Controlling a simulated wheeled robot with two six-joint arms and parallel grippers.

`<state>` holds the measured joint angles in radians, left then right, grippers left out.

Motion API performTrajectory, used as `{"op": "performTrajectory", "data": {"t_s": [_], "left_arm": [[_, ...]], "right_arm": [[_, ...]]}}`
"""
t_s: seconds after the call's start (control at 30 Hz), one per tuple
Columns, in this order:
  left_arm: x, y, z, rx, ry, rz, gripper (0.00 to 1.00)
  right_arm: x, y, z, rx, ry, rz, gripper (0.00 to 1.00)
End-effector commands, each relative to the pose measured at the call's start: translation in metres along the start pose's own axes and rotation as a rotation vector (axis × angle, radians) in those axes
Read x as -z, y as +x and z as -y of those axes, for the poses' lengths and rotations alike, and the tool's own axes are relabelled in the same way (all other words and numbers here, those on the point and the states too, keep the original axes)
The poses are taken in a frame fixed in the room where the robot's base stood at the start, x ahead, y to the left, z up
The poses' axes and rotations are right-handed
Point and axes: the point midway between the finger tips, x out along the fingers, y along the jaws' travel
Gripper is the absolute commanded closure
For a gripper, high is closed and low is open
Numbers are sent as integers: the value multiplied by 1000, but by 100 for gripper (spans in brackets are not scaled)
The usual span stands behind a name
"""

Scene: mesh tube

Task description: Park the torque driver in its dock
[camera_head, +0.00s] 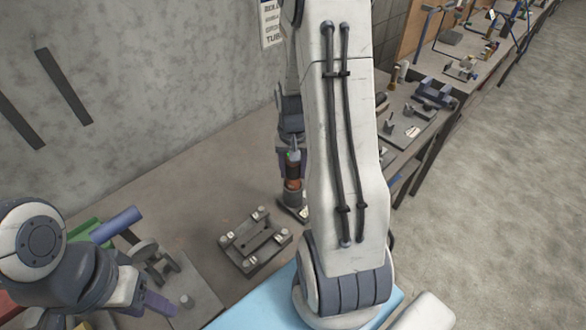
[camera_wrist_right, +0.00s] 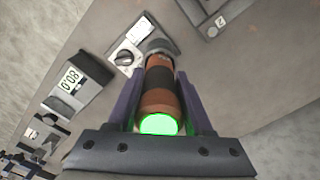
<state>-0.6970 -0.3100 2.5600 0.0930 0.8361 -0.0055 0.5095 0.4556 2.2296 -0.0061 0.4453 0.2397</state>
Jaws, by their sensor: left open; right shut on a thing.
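The torque driver (camera_wrist_right: 160,88), an orange-brown and black cylinder with a green-lit end, is between the two fingers of my right gripper (camera_wrist_right: 158,100), which is shut on it. In the head view the driver (camera_head: 292,178) stands about upright under my right gripper (camera_head: 291,160). Its far end meets a grey round holder (camera_wrist_right: 162,46), which seems to be the dock, beside a pale plate with a black knob. I cannot tell how deep the driver sits in it. My left gripper (camera_head: 150,298) is open at the lower left, away from the driver.
A dark fixture block (camera_head: 256,240) with corner posts lies in front of the driver. A blue-violet cylinder (camera_head: 118,224) and grey clamp parts (camera_head: 152,258) are at the left. A wall rises behind the bench.

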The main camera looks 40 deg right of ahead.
Motion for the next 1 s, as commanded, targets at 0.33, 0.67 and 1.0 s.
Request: {"op": "performTrajectory", "data": {"t_s": [0.33, 0.67, 1.0], "left_arm": [[0, 3, 0, 0, 0, 0, 50], [0, 6, 0, 0, 0, 0, 50], [0, 7, 0, 0, 0, 0, 50]], "right_arm": [[0, 4, 0, 0, 0, -2, 100], [0, 8, 0, 0, 0, -2, 100], [0, 9, 0, 0, 0, -1, 14]]}}
